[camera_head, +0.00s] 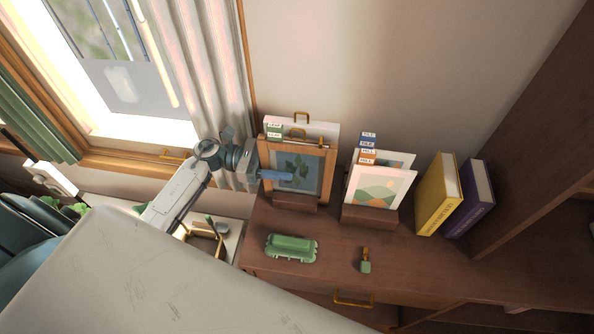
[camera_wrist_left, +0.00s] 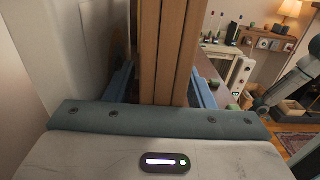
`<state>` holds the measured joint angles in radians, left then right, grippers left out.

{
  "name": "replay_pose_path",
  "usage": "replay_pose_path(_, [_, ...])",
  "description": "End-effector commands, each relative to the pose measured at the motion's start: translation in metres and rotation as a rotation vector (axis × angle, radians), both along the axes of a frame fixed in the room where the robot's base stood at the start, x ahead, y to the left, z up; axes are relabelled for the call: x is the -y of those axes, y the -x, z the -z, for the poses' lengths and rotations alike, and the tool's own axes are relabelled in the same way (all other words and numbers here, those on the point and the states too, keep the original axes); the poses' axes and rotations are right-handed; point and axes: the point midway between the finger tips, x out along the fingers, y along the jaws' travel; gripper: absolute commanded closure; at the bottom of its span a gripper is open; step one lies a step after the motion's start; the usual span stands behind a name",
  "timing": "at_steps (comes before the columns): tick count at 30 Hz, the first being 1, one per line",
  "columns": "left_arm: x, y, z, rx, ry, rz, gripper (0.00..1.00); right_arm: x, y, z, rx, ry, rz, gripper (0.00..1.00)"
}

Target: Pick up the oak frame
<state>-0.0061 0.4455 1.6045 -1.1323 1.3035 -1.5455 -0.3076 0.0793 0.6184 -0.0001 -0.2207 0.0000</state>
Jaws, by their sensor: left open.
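The oak frame (camera_head: 328,172), a light wooden frame around a dark leaf picture, stands leaning in a dark wooden stand (camera_head: 295,203) on the cabinet top. My left gripper (camera_head: 289,177) reaches in from the left at the frame's left side, and one blue finger shows in front of the picture. In the left wrist view, upright wooden edges (camera_wrist_left: 163,55) stand between the two blue fingers, with a gap visible on the left side. The gripper is open around them. Whether either finger touches the wood cannot be told. My right gripper is not in view.
White files with brass handles (camera_head: 318,127) stand behind the frame. A second stand (camera_head: 369,218) holds pale prints to the right, beside yellow (camera_head: 437,195) and purple (camera_head: 477,200) books. A green ribbed case (camera_head: 291,248) and a small green-and-brass object (camera_head: 365,265) lie in front.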

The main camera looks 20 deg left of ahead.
Motion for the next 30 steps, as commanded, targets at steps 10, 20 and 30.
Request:
replay_pose_path(10, [0.000,0.000,0.000,0.000,0.000,0.000,1.00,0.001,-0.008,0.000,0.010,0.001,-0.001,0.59])
replay_pose_path(20, [0.000,0.000,-0.002,0.002,0.001,0.000,1.00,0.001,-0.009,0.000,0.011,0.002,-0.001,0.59])
replay_pose_path(30, [0.000,0.000,-0.036,0.007,0.000,0.001,1.00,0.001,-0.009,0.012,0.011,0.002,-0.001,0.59])
